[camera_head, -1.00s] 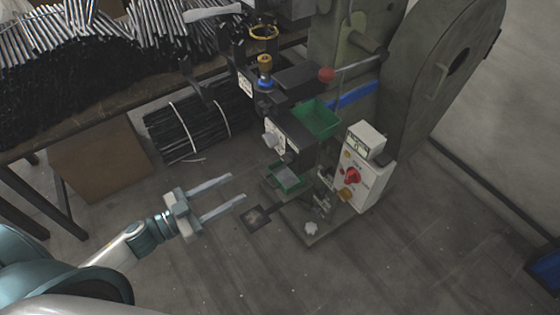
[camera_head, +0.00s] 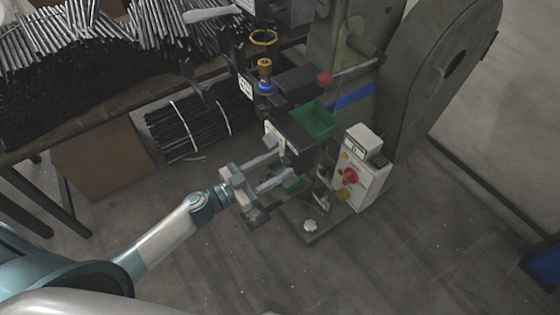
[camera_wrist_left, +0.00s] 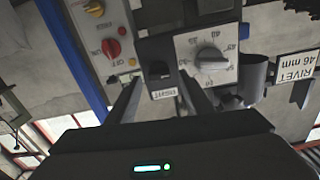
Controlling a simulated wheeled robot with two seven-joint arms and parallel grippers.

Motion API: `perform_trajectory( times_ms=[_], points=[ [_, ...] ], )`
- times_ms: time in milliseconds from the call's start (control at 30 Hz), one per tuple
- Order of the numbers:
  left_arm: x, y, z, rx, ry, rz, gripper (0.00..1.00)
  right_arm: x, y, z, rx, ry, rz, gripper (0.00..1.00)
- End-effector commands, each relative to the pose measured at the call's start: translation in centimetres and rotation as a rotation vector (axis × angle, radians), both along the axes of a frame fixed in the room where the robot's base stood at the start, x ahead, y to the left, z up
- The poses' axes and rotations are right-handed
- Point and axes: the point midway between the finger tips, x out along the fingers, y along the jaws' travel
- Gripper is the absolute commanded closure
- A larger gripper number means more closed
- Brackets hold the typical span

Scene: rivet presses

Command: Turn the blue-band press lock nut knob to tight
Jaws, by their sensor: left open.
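The blue-band press (camera_head: 352,97) stands right of centre, with a blue band on its green-grey body. In the left wrist view its face shows a white dial plate with a grey knob (camera_wrist_left: 210,60). Beside that is a dark block (camera_wrist_left: 157,70) with a small white word label that reads upside down. I cannot tell surely which part is the lock nut knob. A brass knob (camera_head: 264,65) above a blue ring shows higher on the press. My left gripper (camera_head: 276,170) is open and empty, its fingers towards the press's lower front; the dark block shows between them.
A control box (camera_head: 362,180) with a red knob stands right of the gripper. A red-ball lever (camera_head: 325,78) sticks out higher up. Bundled dark rods (camera_head: 190,128) lie behind left. The floor in front is clear.

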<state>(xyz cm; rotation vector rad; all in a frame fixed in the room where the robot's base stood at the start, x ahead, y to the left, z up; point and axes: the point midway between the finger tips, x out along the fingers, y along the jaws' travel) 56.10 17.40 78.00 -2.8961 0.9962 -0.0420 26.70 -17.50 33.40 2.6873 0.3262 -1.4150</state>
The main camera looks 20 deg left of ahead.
Motion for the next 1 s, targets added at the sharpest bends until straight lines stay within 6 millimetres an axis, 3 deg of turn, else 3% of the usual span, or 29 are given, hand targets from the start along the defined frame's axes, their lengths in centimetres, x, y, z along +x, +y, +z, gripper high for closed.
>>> perform_trajectory(
  times_ms=[133, 500, 700, 1000],
  points=[
    [0.94, -0.69, 0.05, 0.001, -0.001, 0.000, 0.53, -0.67, -0.33, -0.29, -0.006, 0.018, 0.000, 0.69],
    [1.17, -0.92, -0.04, 0.001, 0.001, 0.000, 0.53, -0.79, -0.54, -0.39, -0.009, 0.022, -0.001, 0.69],
    [1.15, -0.91, -0.03, 0.001, 0.001, 0.000, 0.94, -0.80, -0.53, -0.40, -0.009, 0.023, -0.001, 0.69],
    [1.14, -0.91, -0.02, 0.014, -0.010, 0.000, 0.94, -0.82, -0.50, -0.38, -0.008, 0.023, 0.000, 0.69]
  ],
)
